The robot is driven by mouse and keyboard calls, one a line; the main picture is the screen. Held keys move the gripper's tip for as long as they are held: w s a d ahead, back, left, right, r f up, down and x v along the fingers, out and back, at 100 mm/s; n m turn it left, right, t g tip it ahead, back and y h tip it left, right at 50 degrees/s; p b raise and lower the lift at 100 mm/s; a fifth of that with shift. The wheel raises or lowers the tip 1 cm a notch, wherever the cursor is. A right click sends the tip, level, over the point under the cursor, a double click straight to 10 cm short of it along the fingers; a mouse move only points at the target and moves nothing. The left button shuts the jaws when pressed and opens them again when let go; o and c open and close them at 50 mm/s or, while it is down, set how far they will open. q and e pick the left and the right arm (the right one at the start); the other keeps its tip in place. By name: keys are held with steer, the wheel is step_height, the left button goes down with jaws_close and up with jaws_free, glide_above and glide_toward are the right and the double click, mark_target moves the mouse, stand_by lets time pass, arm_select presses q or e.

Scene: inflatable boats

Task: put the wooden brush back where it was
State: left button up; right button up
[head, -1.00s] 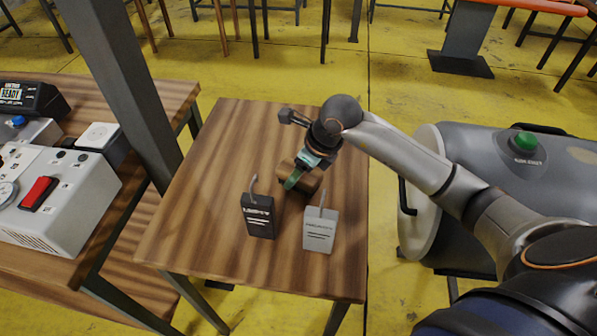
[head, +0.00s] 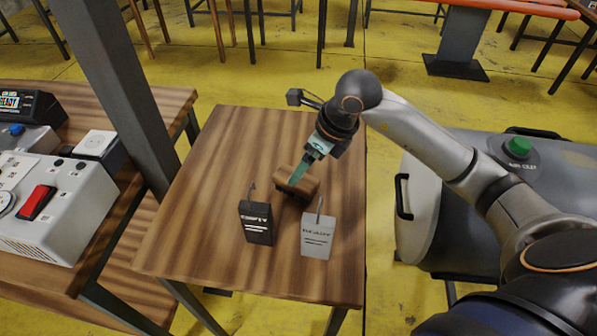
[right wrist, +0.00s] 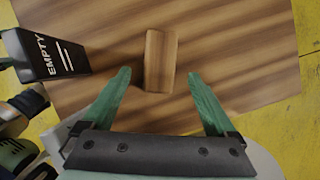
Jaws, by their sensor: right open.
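The wooden brush (head: 308,187), a brown block with a dark underside, rests on the small wooden table (head: 215,215), behind the two upright tags. My right gripper (head: 298,178) comes down to it from behind and above. In the right wrist view the brush (right wrist: 160,55) lies between and a little beyond the green fingers of the right gripper (right wrist: 160,73), which are spread wide with a gap on each side. The near finger hides part of the brush in the head view. My left gripper is out of view.
A black EMPTY tag (head: 256,222) and a grey READY tag (head: 317,236) with upright stems stand just in front of the brush. A grey post (head: 120,90) and a bench with control boxes (head: 60,215) stand at left. A grey tank (head: 430,210) stands at right. The table's left side is clear.

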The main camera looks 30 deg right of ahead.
steer(key=v, duration=0.5)
